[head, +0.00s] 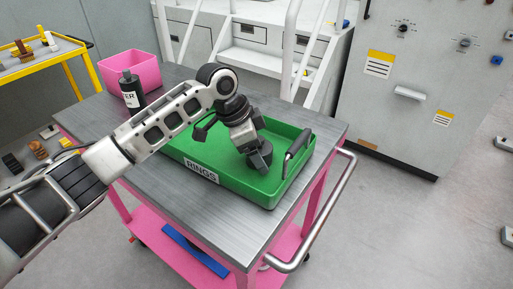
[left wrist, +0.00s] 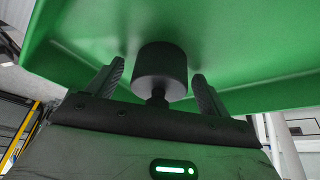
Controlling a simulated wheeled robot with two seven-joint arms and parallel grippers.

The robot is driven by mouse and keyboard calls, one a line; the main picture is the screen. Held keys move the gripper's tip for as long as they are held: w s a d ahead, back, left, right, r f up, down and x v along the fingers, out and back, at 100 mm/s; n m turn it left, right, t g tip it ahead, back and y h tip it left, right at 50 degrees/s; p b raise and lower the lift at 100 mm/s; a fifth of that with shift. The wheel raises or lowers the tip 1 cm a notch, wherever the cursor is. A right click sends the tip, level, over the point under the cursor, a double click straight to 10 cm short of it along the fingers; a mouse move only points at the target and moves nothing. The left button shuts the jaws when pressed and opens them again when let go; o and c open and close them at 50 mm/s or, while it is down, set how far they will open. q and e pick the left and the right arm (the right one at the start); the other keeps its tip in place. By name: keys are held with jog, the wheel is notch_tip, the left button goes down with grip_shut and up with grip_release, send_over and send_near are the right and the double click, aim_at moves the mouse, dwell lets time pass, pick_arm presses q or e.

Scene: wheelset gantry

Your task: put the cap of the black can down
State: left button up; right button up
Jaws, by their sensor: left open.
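My left gripper (head: 262,162) reaches down into the green tray (head: 226,182) labelled RINGS, which stands on the grey tabletop. In the left wrist view its two fingers (left wrist: 157,72) are open, with a gap on each side of a black round cap (left wrist: 160,66) with a narrow stem. The cap is against the green tray surface; whether it rests fully on it I cannot tell. The black can (head: 131,90) with a white label stands upright on the table by the pink bin. My right gripper is not in view.
A pink bin (head: 139,68) stands at the table's back left. A black-handled tool (head: 297,146) lies at the tray's right side. A steel push rail (head: 325,213) runs along the cart's right side. The tabletop in front of the tray is clear.

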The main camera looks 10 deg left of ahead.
pick_arm(q)
jog(key=v, duration=1.2)
